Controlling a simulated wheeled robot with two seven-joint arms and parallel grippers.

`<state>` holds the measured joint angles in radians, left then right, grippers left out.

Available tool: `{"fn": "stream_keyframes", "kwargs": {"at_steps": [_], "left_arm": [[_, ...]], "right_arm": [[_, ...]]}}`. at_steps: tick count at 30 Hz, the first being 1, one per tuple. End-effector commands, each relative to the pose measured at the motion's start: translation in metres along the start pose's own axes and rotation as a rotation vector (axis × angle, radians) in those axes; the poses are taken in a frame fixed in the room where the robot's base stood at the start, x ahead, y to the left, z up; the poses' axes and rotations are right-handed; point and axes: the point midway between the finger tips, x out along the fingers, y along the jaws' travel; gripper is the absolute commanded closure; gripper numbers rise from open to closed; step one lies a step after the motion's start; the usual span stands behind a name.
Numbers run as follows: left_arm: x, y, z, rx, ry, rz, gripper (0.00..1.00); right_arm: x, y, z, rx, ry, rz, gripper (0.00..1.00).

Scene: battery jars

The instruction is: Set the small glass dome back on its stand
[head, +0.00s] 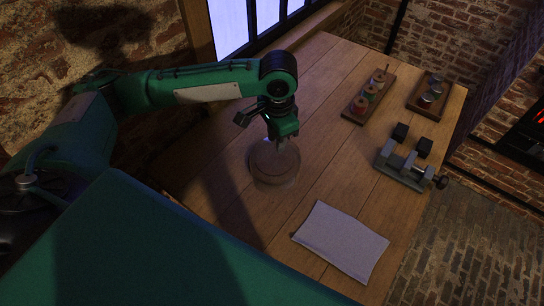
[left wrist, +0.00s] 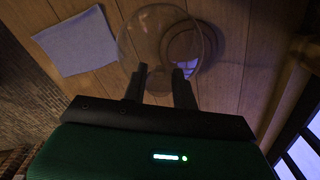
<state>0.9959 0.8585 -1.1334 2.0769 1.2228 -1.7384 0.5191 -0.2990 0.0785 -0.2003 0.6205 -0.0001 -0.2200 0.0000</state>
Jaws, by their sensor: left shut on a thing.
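The small clear glass dome (left wrist: 138,38) hangs below my left gripper (left wrist: 158,82), whose two dark fingers are shut on its knob in the left wrist view. The round wooden stand (left wrist: 187,48) shows partly through the glass there, off to the right of the dome's middle. In the head view the left gripper (head: 284,138) is above the stand (head: 268,180) on the table, and the faint dome (head: 288,160) overlaps it. I cannot tell whether glass and stand touch. My right gripper is not in view.
A pale cloth (head: 340,241) lies at the table's front right. The wooden table (head: 325,170) is clear around the stand.

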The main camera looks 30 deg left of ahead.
Motion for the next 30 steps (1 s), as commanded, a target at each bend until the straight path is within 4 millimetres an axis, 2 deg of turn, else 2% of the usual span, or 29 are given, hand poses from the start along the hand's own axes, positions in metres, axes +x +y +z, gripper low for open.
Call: {"fn": "stream_keyframes", "kwargs": {"at_steps": [30], "left_arm": [[-0.054,-0.053,-0.031,1.256,-0.009,-0.012,0.99]], "right_arm": [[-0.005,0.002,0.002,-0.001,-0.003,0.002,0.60]]}}
